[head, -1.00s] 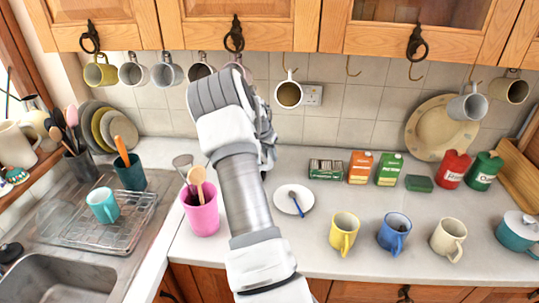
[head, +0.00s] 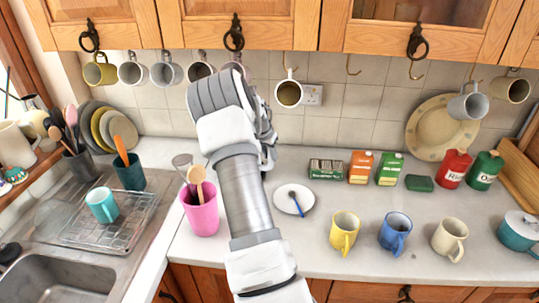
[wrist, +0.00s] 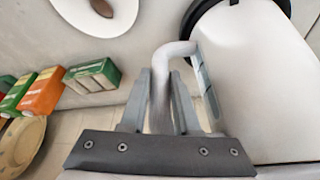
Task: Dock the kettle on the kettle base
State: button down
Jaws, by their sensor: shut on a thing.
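The white kettle (wrist: 255,85) fills the right of the wrist view. Its grey-white handle (wrist: 172,52) runs down between the two fingers of my gripper (wrist: 160,95), which is shut on it. A black curved edge (wrist: 285,6) shows around the kettle's end at the top of the wrist view; I cannot tell whether it is the kettle base or part of the kettle. I also cannot tell whether the kettle touches anything beneath it. In the head view my arm hides the kettle and the kettle base is not visible.
A white saucer (head: 283,203) with a blue spoon, a pink pot (head: 201,212) and yellow (head: 344,232) and blue (head: 394,234) mugs stand near my arm. An orange box (head: 361,167) and other packets line the back. Mugs hang above. The sink (head: 45,282) is at left.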

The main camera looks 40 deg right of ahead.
jog(key=shift+w+d+f+b, duration=0.1)
jog(key=shift+f+b, duration=0.2)
jog(key=shift+b, duration=0.05)
jog(key=c, duration=0.9)
grip_release()
jog(key=shift+s+f, duration=0.2)
jog(key=shift+f, duration=0.15)
jog(key=shift+p+v, duration=0.35)
jog(key=shift+v, duration=0.6)
jog(key=shift+p+v, duration=1.8)
jog(key=shift+v, duration=2.95)
